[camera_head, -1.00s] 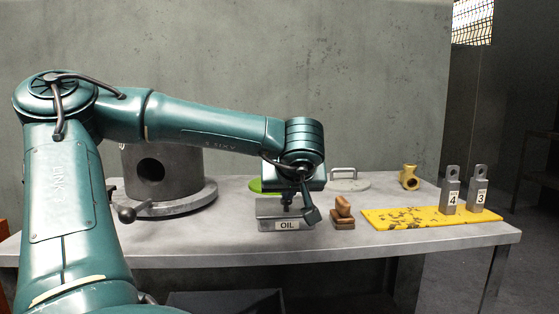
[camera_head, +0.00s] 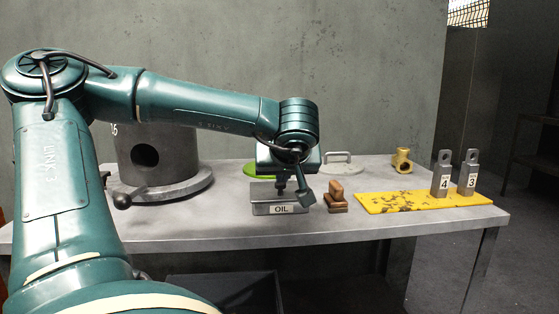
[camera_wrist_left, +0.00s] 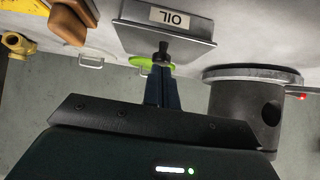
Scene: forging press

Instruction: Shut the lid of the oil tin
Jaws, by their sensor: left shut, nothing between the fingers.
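The oil tin (camera_head: 262,201) is a low grey metal box with a white OIL label on its front, standing near the front of the bench. Its flat grey lid lies level across the top, and it looks shut. In the left wrist view the tin (camera_wrist_left: 190,32) is upside down at the top. My left gripper (camera_head: 281,191) points down over the lid, shut and empty. Its dark tips (camera_wrist_left: 163,48) are at the lid's edge in the wrist view; I cannot tell if they touch. My right gripper is not in view.
A brown wooden block (camera_head: 337,197) stands close right of the tin. Behind are a green disc (camera_head: 252,171) and a handled grey plate (camera_head: 340,168). A large grey cylinder (camera_head: 160,160) stands left. A yellow mat (camera_head: 400,203), two numbered steel blocks and a brass fitting (camera_head: 402,160) are right.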

